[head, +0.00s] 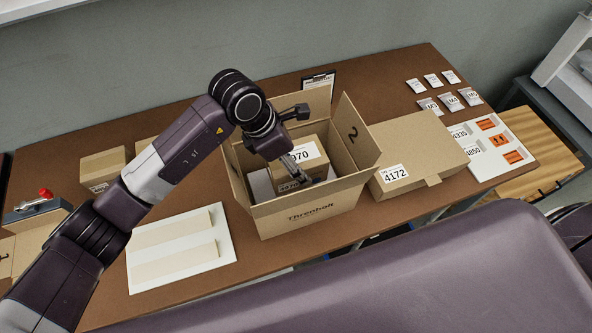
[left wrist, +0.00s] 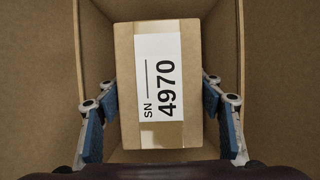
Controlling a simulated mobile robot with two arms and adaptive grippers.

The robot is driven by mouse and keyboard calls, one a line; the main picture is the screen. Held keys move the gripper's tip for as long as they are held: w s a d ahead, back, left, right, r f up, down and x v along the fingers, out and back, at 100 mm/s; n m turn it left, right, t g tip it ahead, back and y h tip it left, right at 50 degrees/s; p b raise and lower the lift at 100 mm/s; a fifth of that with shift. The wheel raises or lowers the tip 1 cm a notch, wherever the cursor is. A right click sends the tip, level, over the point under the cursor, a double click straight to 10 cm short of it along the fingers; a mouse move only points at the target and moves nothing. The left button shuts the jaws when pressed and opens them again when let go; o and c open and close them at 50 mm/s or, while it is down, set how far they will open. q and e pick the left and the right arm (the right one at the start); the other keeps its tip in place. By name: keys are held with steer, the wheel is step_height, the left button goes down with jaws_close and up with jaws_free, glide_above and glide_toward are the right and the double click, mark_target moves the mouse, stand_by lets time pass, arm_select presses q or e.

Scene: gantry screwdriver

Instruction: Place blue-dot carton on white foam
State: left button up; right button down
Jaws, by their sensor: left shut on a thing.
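A small brown carton (head: 308,152) labelled 4970 is inside the large open box (head: 312,215). My left gripper (head: 306,178) reaches down into the box and is shut on this carton. In the left wrist view the carton (left wrist: 160,85) sits between the blue-padded fingers (left wrist: 162,125), its label facing the camera. No blue dot shows on its visible faces. A pale patch (head: 261,184) shows inside the box, left of the carton; I cannot tell whether it is the white foam. Whether the carton touches the box floor is hidden. My right gripper is not in view.
A flat carton (head: 417,155) labelled 4172 lies right of the box. The box's raised flaps surround my wrist.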

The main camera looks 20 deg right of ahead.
arm_select(q)
step_height(320, 180, down, 6)
steer(key=shift+r+p, duration=0.2)
steer(key=shift+p, duration=0.25)
steer(key=shift+f, duration=0.3)
steer(key=shift+f, duration=0.1)
steer(key=shift+f, duration=0.15)
steer(key=o, duration=1.6)
